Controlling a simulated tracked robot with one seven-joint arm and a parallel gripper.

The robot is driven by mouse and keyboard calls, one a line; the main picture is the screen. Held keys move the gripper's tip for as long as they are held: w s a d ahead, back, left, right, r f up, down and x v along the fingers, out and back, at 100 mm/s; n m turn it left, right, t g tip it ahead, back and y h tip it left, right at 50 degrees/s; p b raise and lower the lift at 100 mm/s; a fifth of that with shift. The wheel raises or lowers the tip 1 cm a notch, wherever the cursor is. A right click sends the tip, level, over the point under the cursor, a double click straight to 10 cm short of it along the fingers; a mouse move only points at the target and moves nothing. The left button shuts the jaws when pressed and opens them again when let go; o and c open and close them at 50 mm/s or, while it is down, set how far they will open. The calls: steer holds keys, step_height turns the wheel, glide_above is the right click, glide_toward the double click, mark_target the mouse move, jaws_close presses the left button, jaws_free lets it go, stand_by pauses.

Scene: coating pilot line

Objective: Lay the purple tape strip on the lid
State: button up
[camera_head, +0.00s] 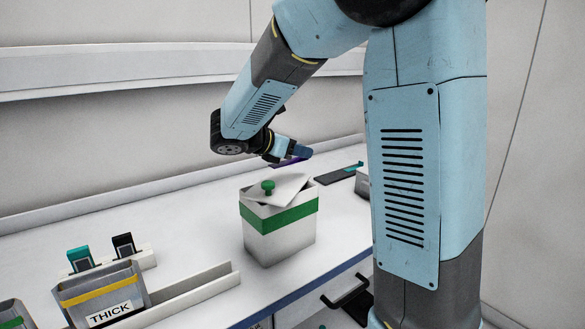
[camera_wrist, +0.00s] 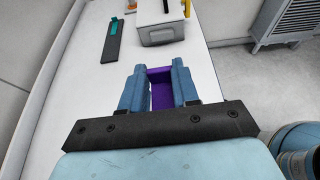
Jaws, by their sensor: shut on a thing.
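The purple tape strip (camera_wrist: 160,90) is held between the two blue fingers of my gripper (camera_wrist: 160,74) in the wrist view. In the head view a thin purple piece of it (camera_head: 287,162) shows below my gripper (camera_head: 300,151), partly hidden by the fingers. The pale lid (camera_head: 287,187) with a green knob (camera_head: 268,186) lies askew on a white box (camera_head: 279,240) with a green band. My gripper is above and behind the lid in the head view, and the strip looks apart from it. The lid is not seen in the wrist view.
A dark strip with a teal end (camera_wrist: 113,40) lies on the bench near a grey slotted box (camera_wrist: 163,30). At the front left stand a bin marked THICK (camera_head: 105,295), a white rail (camera_head: 190,297) and a holder with two small pieces. Bench around the white box is mostly clear.

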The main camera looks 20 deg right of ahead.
mark_target(293, 177)
steer(key=shift+w+a+f, duration=0.3)
steer(key=shift+w+f, duration=0.1)
steer(key=shift+f, duration=0.25)
steer(key=shift+w+a+f, duration=0.25)
steer(key=shift+w+f, duration=0.1)
steer(key=shift+f, duration=1.6)
steer(key=shift+f, duration=0.15)
steer(key=o, duration=1)
